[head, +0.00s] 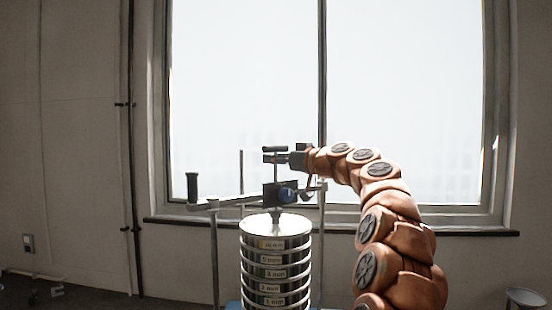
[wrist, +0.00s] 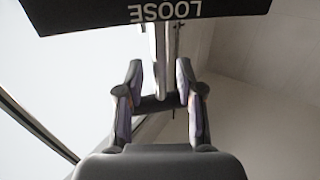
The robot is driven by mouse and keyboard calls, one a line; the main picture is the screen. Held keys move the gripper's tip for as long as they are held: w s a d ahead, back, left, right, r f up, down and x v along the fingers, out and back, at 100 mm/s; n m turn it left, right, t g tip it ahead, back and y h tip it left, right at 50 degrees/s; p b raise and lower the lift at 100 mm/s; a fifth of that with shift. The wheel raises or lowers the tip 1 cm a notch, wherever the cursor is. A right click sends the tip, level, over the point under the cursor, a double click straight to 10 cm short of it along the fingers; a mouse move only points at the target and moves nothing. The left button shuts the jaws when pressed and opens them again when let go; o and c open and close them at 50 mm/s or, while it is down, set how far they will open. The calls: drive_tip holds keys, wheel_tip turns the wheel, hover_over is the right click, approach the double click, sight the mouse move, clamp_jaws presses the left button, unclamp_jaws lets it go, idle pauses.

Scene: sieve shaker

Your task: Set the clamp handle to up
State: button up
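The clamp handle (head: 275,171) appears to be a thin stem rising from the clamp above the sieve stack (head: 275,245). My gripper (head: 278,155) reaches it from the right, at the stem's top. In the wrist view, my gripper's two fingers (wrist: 160,100) stand apart. A pale stem (wrist: 161,55) and a dark crossbar (wrist: 160,104) show between them. The fingers are clear of the stem; whether they touch the crossbar's ends I cannot tell. A black plate reading LOOSE (wrist: 165,12) shows upside down at the top.
A bar runs left to an upright black grip (head: 193,187). Thin posts (head: 214,255) flank the stack. The window (head: 400,100) stands behind; the space above the clamp is clear.

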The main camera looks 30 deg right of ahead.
clamp_jaws()
idle(0.6)
